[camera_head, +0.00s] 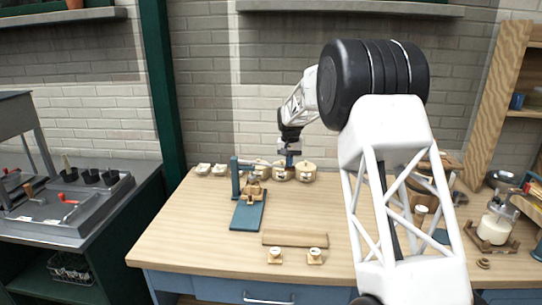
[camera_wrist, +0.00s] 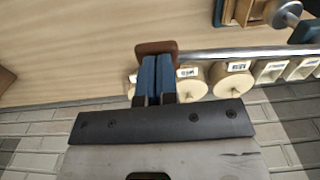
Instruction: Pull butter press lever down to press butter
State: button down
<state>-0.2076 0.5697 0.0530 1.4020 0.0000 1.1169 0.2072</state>
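The butter press (camera_head: 248,214) has a blue base and upright post and stands left of centre on the wooden table. Its metal lever (camera_head: 262,162) runs roughly level from the post to the right; in the wrist view the rod (camera_wrist: 245,53) ends in a brown handle (camera_wrist: 156,47). My gripper (camera_head: 290,158) is at the lever's handle end. In the wrist view its blue fingers (camera_wrist: 156,60) are side by side, almost touching, and overlap the handle. Whether they touch it is hidden. A small wooden part (camera_head: 252,189) sits on the press.
Round wooden pots (camera_head: 306,172) stand behind and beside my gripper near the wall. A flat board (camera_head: 295,239) and two small wooden pieces (camera_head: 275,256) lie at the front. A glass jar (camera_head: 495,226) is at the right. The table's front left is clear.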

jog(key=shift+f, duration=0.5)
dwell(1.2)
jog(key=shift+r, duration=0.1)
notch_tip(320, 180, up, 12)
jog(key=shift+r, duration=0.15)
dwell(1.9)
dwell(0.4)
jog(key=s+d+r, duration=0.3)
jog(key=s+d, duration=0.2)
jog(key=s, duration=0.6)
jog(key=s+d+r+t, duration=0.1)
jog(key=s+d+r, duration=0.3)
jog(key=s, duration=0.8)
jog(key=s+d+r, duration=0.3)
jog(key=s+d, duration=0.3)
jog(key=s, duration=0.5)
jog(key=s+d+f, duration=0.2)
jog(key=s+f, duration=0.2)
jog(key=s, duration=0.7)
jog(key=s+d+f+t, duration=0.1)
jog(key=s+f, duration=0.3)
jog(key=s, duration=0.8)
jog(key=s+d+f, duration=0.3)
jog(key=s+f, duration=0.1)
jog(key=s, duration=0.7)
jog(key=shift+s+f+t, duration=0.2)
jog(key=shift+s+t, duration=0.05)
jog(key=shift+t, duration=0.05)
